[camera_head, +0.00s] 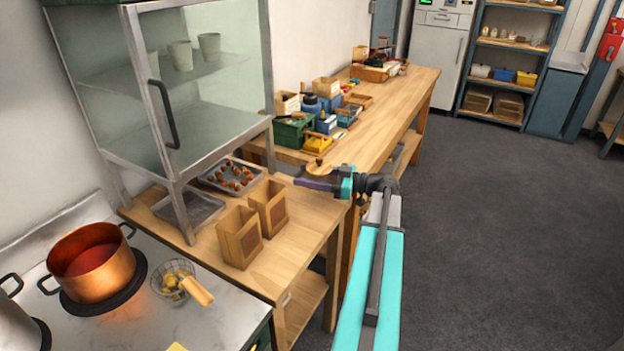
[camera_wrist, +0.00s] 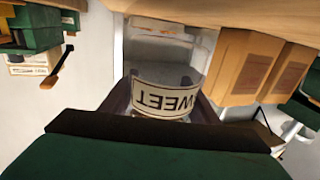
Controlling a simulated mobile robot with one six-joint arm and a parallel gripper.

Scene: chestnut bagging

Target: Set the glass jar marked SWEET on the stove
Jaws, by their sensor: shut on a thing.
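The glass jar marked SWEET shows in the wrist view (camera_wrist: 164,101) with its white label upside down, between the fingers of my gripper (camera_wrist: 160,112). In the head view my gripper (camera_head: 318,184) is shut on it beyond the wooden counter's right end, and only the jar's round wooden lid (camera_head: 319,168) shows clearly there. The stove (camera_head: 130,333) is at the lower left in the head view, with a light top and dark round burners. A copper pot of red liquid (camera_head: 92,262) stands on one burner, which glows orange at its edge.
A wire basket with a wooden handle (camera_head: 176,283) lies on the stove top right of the pot. Two brown paper bags (camera_head: 240,238) and metal trays (camera_head: 232,174) stand on the wooden counter (camera_head: 285,262) beside a glass cabinet (camera_head: 205,110). Open floor lies to the right.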

